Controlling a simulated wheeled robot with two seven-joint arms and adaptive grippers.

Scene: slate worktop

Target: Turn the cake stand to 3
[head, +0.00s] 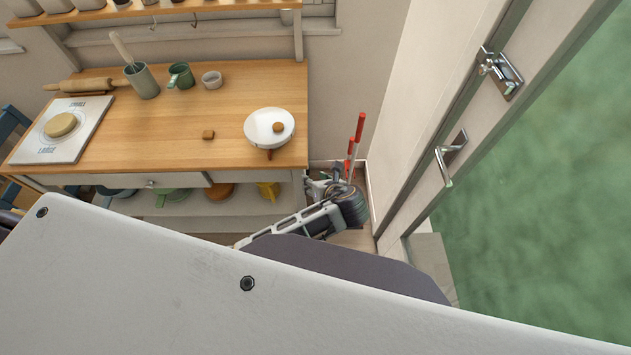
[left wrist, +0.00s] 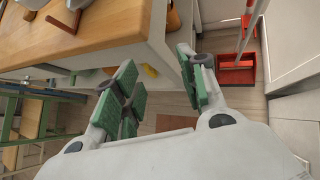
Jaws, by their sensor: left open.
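The round white cake stand (head: 257,128) is on the wooden worktop near its right end, with a small brown piece (head: 278,127) on top. A brown peg (head: 269,154) shows at its front edge. No numbers are readable on it, so its setting cannot be told. My left gripper (head: 328,182) is off the right front corner of the worktop, below its top and apart from the stand. In the left wrist view the green-padded fingers of this gripper (left wrist: 157,62) are spread with nothing between them. My right gripper is not in view.
A board (head: 80,148) marked SMALL and LARGE holds a round wooden piece. A red dustpan (left wrist: 236,72) is on the floor.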

